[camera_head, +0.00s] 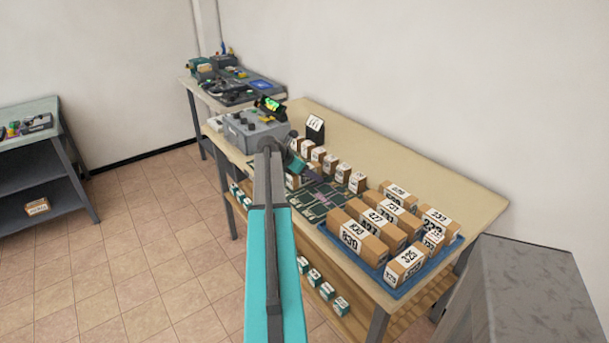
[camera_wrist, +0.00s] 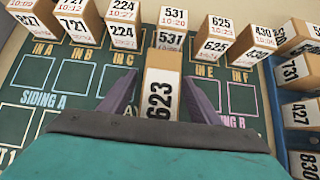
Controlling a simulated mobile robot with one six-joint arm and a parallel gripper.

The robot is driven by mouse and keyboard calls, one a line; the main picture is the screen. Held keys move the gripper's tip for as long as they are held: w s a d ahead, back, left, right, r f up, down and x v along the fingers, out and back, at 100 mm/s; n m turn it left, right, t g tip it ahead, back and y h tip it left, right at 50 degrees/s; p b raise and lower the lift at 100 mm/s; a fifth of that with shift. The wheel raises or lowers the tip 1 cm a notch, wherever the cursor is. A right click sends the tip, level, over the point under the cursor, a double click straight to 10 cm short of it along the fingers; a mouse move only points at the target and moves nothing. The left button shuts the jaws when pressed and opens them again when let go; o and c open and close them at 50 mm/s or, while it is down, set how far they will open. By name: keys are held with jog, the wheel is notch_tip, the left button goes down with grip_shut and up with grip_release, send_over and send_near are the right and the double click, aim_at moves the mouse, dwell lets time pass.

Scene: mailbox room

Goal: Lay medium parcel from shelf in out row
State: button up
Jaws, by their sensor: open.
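In the head view my gripper (camera_head: 303,163) is over the mat on the long table. The mat's in row and siding frames show; the out row is mostly hidden by my gripper, with only "T1" at the lower left. A brown box (camera_head: 37,207) lies on the lower shelf of the left bench (camera_head: 45,175).
Several parcels stand along the mat's far side, such as parcel 531 (camera_wrist: 171,28). A blue tray (camera_head: 398,291) of larger parcels is at the right. A grey machine (camera_head: 250,130) stands left of the mat. Small boxes (camera_head: 327,291) sit on the table's lower shelf. A grey cabinet (camera_head: 520,290) stands at right.

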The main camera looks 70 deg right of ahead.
aim_at(310, 165)
jog(key=shift+c, duration=0.3)
jog(key=c, duration=1.3)
jog(key=shift+c, duration=0.2)
jog(key=shift+r, duration=0.15)
jog(key=shift+r+b, duration=0.55)
jog(key=shift+r, duration=0.9)
jog(key=shift+a+r, duration=0.2)
jog(key=a+b, duration=0.1)
jog(key=a, duration=0.4)
jog(key=a+r, duration=0.1)
jog(key=a, duration=0.4)
jog(key=a+b, duration=0.1)
jog(key=a, duration=0.4)
jog(key=shift+a+r+b, duration=0.25)
jog(key=shift+b, duration=0.1)
